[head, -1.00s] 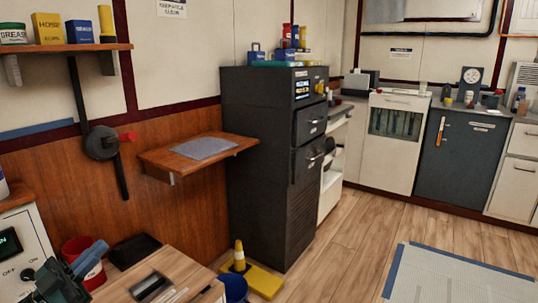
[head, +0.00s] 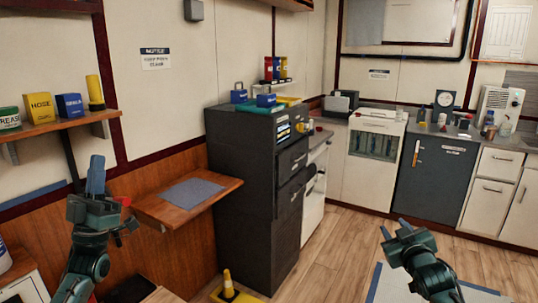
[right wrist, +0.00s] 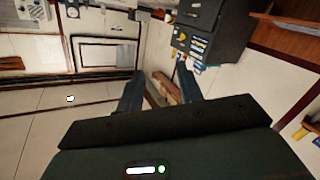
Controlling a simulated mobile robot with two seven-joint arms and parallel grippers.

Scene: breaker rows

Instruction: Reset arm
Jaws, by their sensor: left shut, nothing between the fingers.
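My left gripper (head: 96,178) is raised at the left of the head view, fingers pointing up and closed together. It is in front of the wood-panelled wall and apart from the shelf. My right gripper (head: 396,232) is at the lower right of the head view, above the floor. In the right wrist view its two fingers (right wrist: 158,76) stand apart with nothing held between them.
A dark cabinet (head: 240,170) stands mid-view beside a small wooden wall shelf (head: 155,210). An upper shelf (head: 60,128) holds several containers. Counters line the back wall. Open wood floor (head: 335,240) lies at centre right.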

